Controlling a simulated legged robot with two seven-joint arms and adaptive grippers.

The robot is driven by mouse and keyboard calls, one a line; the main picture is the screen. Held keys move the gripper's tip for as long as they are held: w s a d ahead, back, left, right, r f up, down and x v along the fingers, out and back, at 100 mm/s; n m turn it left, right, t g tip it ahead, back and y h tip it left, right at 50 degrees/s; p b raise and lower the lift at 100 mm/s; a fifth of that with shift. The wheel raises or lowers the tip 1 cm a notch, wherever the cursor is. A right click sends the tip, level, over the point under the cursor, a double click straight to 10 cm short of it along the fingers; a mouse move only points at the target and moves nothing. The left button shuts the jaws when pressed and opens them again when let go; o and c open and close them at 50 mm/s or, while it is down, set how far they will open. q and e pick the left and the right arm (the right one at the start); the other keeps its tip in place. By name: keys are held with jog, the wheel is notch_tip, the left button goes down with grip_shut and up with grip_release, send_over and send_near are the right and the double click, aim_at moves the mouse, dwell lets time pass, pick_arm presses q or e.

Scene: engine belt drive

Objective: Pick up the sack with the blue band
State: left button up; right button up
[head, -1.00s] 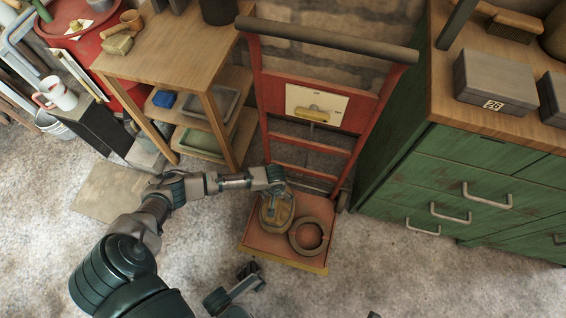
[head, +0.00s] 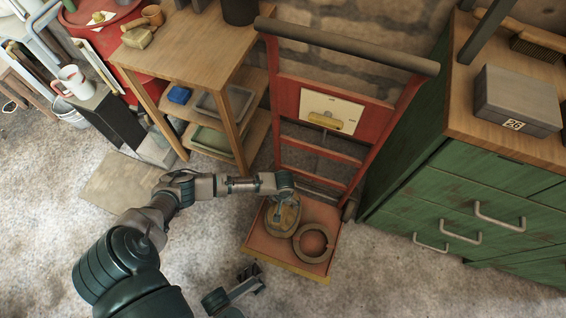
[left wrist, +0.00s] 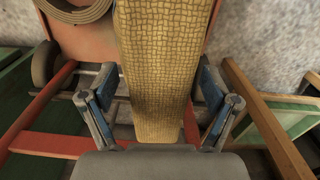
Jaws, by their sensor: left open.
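A tan, coarsely woven sack (head: 275,222) lies on the red footplate of a hand truck. It fills the middle of the left wrist view (left wrist: 158,65), running lengthwise from the top edge down to my gripper. I cannot make out a blue band on the part that shows. My left gripper (head: 286,202) is over the sack. In the left wrist view its open fingers (left wrist: 157,95) stand one on each side of the sack, with small gaps. My right gripper (head: 247,280) is low in the head view, over the floor; its jaw state is unclear.
A grey-brown ring (head: 313,243) lies right beside the sack on the footplate (head: 285,262). The hand truck's red frame (head: 380,135) rises behind. A wooden shelf table (head: 190,60) stands left, a green drawer cabinet (head: 450,205) right. The floor in front is clear.

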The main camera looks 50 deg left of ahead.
pick_arm(q)
grip_shut()
dwell(0.5)
